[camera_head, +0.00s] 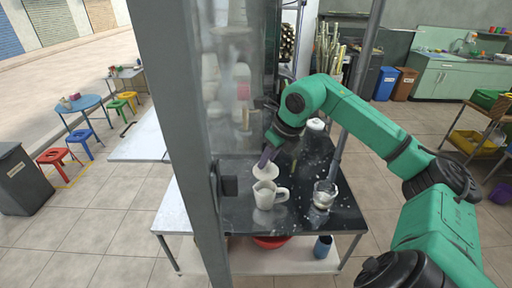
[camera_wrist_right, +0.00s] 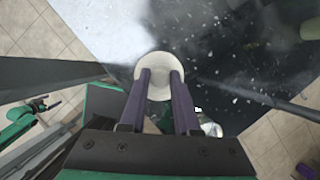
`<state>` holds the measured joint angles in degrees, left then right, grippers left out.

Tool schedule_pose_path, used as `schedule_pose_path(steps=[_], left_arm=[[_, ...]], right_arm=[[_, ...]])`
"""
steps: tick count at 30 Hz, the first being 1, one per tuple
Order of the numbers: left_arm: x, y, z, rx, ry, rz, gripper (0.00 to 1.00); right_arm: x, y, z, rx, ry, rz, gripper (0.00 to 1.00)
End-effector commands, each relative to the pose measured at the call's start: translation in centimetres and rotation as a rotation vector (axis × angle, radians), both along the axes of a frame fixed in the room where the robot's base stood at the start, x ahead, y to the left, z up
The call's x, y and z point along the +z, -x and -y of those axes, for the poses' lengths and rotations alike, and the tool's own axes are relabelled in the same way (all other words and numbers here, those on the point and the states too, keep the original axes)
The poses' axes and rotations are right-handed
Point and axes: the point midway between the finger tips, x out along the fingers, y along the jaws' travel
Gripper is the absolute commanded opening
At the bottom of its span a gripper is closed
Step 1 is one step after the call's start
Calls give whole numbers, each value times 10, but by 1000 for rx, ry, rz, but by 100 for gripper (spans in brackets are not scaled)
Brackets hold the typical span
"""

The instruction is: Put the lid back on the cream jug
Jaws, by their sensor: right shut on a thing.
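The cream jug (camera_head: 265,196) stands upright on the dark speckled tabletop, its handle to the right. A pale round lid (camera_head: 265,171) is just above and behind the jug's rim in the head view, tilted; I cannot tell whether they touch. My right gripper (camera_head: 266,160) is shut on the lid. In the right wrist view, the purple fingers (camera_wrist_right: 160,78) of this gripper reach the lid (camera_wrist_right: 158,62), seen as a pale disc at their tips. The jug is mostly hidden there.
A glass (camera_head: 324,194) stands right of the jug. A white-topped container (camera_head: 315,125) is farther back. A grey post (camera_head: 178,120) and a clear panel (camera_head: 228,90) rise at the left of the table. A red basin (camera_head: 270,242) and a dark cup (camera_head: 322,247) are on the lower shelf.

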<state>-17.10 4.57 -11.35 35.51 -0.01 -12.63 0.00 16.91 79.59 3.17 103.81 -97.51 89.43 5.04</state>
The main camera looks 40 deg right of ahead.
Motion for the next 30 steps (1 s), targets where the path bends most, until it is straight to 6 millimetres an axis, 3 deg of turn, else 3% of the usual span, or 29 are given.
schedule_pose_path(steps=[5, 14, 19, 24, 30], left_arm=[[-5, -13, 1, -1, 1, 20, 100], [-38, 14, 0, -1, -2, -21, 100], [-57, 11, 0, -2, -1, -18, 100], [-61, -4, 1, -3, 1, 7, 100], [-59, -4, 1, -3, 1, 8, 100]], right_arm=[[-4, 0, 1, -25, -1, -2, 0], [-39, 0, 1, -23, -2, -2, 0], [-58, 0, 1, -22, 0, -2, 0], [-63, 0, 1, -22, 0, -1, 0], [-61, 0, 1, -22, -1, -1, 0]])
